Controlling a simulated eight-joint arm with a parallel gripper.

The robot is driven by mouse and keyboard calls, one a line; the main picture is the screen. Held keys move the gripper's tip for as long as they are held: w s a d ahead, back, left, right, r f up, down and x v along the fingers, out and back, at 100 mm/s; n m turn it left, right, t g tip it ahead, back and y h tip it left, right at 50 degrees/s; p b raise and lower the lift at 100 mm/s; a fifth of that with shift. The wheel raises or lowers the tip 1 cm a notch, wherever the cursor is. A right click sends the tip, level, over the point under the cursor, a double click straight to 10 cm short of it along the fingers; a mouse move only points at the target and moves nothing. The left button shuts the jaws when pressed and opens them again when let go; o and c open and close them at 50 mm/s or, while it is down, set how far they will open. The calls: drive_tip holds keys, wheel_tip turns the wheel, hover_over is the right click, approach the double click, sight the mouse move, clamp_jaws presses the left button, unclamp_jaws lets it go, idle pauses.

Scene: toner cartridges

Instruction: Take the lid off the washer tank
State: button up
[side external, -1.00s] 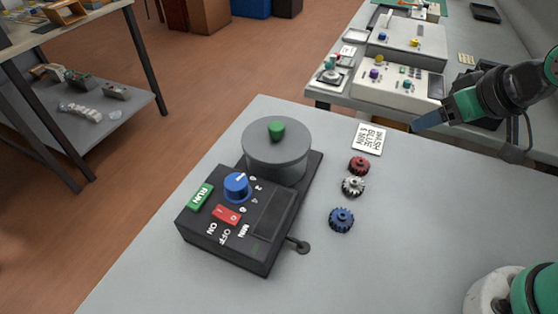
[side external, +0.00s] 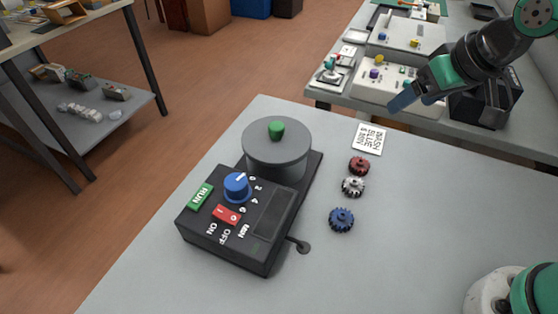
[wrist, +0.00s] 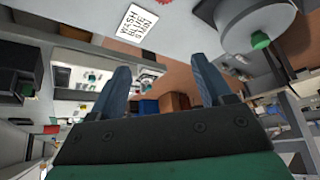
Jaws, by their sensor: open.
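The washer tank (side external: 275,167) is a grey cylinder at the back of a black control unit (side external: 225,240) on the grey table. Its round grey lid (side external: 262,146) is on, with a green knob (side external: 276,130) on top. In the wrist view the lid (wrist: 245,25) and its green knob (wrist: 260,40) show at the upper right, partly cut off by the frame. My gripper (side external: 402,101) is in the air to the right of the tank and above it, apart from the lid. In the wrist view its two blue fingers (wrist: 161,80) stand apart with nothing between them.
A white card (side external: 369,139) reads "WASH BLUE 4 MIN". Red (side external: 359,166), white (side external: 353,187) and blue (side external: 341,220) gears lie right of the unit. The unit has a blue dial (side external: 237,186), a green RUN button and a red switch.

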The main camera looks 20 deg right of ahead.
drive_tip(key=w+a+r+g, duration=0.2)
drive_tip(key=w+a, duration=0.4)
drive_tip(key=a, duration=0.1)
drive_tip(key=g, duration=0.2)
hover_over(276, 125)
drive_tip(key=s, duration=0.1)
drive_tip(key=f, duration=0.3)
drive_tip(key=shift+d, duration=0.3)
drive_tip(key=shift+a+f+g, duration=0.2)
drive_tip(key=shift+a+g, duration=0.05)
drive_tip(key=shift+g, duration=0.05)
drive_tip(key=shift+w+a+f, duration=0.1)
drive_tip(key=shift+f, duration=0.25)
drive_tip(key=f, duration=0.4)
drive_tip(key=shift+w+f, duration=0.3)
drive_tip(key=shift+f, duration=0.1)
clamp_jaws()
